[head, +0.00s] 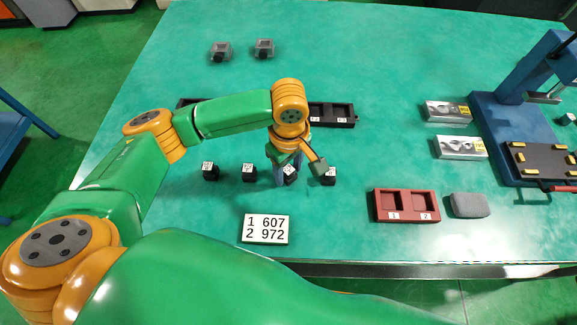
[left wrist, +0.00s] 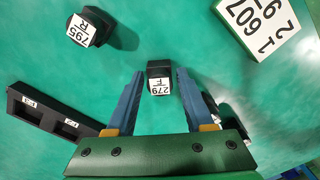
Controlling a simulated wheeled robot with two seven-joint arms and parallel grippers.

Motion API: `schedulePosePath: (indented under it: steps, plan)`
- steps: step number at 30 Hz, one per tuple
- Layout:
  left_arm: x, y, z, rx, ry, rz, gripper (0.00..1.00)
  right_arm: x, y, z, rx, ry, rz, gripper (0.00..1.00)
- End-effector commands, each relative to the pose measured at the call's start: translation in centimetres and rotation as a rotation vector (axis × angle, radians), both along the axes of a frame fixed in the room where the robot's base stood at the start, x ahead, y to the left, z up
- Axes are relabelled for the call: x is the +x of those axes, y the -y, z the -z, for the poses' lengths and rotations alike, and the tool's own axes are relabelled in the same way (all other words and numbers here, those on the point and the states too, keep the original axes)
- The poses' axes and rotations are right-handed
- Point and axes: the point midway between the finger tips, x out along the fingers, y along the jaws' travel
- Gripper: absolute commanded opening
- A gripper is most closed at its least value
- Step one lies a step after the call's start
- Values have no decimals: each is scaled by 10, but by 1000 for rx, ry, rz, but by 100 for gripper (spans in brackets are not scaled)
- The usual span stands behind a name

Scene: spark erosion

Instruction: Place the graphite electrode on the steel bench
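Several small dark blocks with white labelled tops stand in a row on the green bench top (head: 150,215). I take them for the electrodes, but cannot tell by look which is graphite. My left gripper (head: 288,174) is over the third block from the left (head: 290,179). In the left wrist view the open fingers (left wrist: 160,76) stand either side of this block (left wrist: 158,78), labelled 279 F, with a gap on both sides. The rightmost block (head: 329,177) shows there as 795 R (left wrist: 90,27). Another is partly hidden behind a finger. My right gripper is not in view.
A number card (head: 265,229) lies in front of the row. A black slotted tray (head: 343,123) is behind my arm. A red two-slot tray (head: 405,217), a grey block (head: 469,205) and a blue press-like stand (head: 490,120) are at right. Two small clear-grey items (head: 264,48) stand at back.

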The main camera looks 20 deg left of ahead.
Motion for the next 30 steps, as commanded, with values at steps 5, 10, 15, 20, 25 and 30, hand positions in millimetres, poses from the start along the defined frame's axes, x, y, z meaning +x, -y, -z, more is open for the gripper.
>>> schedulePosePath:
  steps: [5,10,15,20,25,30]
  plan:
    - [0,0,0,0,0,0,66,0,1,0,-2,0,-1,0]
    - [0,0,-1,0,1,1,66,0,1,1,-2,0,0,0]
    - [1,0,-31,-2,5,0,66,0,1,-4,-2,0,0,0]
    - [1,1,-75,-2,4,1,66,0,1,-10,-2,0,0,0]
    - [1,0,-113,1,4,-1,66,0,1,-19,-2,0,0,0]
    - [0,1,-124,0,1,0,66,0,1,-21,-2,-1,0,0]
